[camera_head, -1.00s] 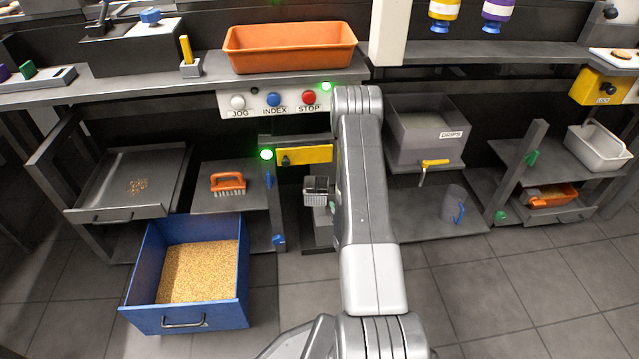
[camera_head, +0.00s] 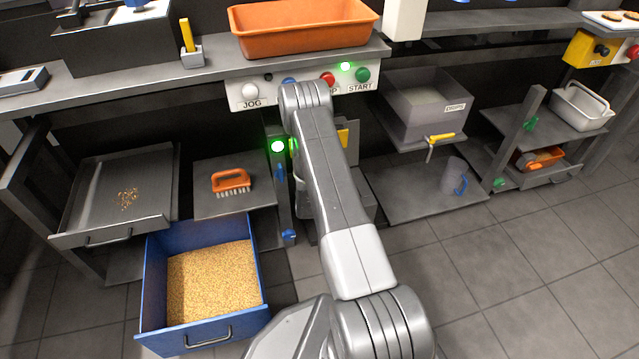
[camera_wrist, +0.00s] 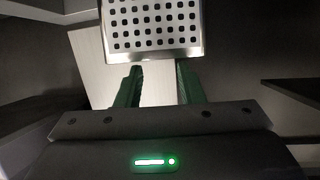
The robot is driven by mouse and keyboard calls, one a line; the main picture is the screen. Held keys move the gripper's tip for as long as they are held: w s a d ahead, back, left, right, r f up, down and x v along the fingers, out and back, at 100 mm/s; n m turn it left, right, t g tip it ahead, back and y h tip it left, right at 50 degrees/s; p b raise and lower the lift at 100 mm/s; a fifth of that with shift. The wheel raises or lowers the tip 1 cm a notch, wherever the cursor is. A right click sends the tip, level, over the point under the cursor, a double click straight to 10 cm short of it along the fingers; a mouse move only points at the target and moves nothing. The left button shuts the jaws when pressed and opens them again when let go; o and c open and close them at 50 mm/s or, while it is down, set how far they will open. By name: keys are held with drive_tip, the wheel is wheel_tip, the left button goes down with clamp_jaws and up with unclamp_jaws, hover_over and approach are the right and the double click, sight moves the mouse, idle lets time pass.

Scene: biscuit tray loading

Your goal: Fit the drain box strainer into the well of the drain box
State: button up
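The strainer, a bright metal piece with rows of square holes (camera_wrist: 153,25), fills the top middle of the wrist view. My gripper (camera_wrist: 158,72) shows two green fingers, set apart, with their tips at the strainer's lower edge. A pale flat surface shows between and beside the fingers. I cannot tell whether the fingers clamp part of the strainer or stand open just short of it. In the head view my arm hides the gripper and the strainer. I cannot make out the drain box or its well there.
A blue bin of grain (camera_head: 194,338) stands on the floor at left. An orange brush (camera_head: 231,181) lies on a low shelf. A grey DRIPS box (camera_head: 460,112) with a yellow tap and a jug (camera_head: 452,176) are right of my arm. A post with a green lamp (camera_head: 278,146) stands close left.

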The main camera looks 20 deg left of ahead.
drive_tip(key=b+x, duration=0.1)
drive_tip(key=x, duration=0.1)
drive_tip(key=b+x, duration=0.1)
drive_tip(key=x, duration=0.1)
drive_tip(key=shift+w+f+b, duration=0.25)
drive_tip(key=shift+f+b, duration=0.05)
drive_tip(key=shift+f, duration=0.2)
drive_tip(key=shift+w+a, duration=0.2)
drive_tip(key=shift+w, duration=0.15)
clamp_jaws()
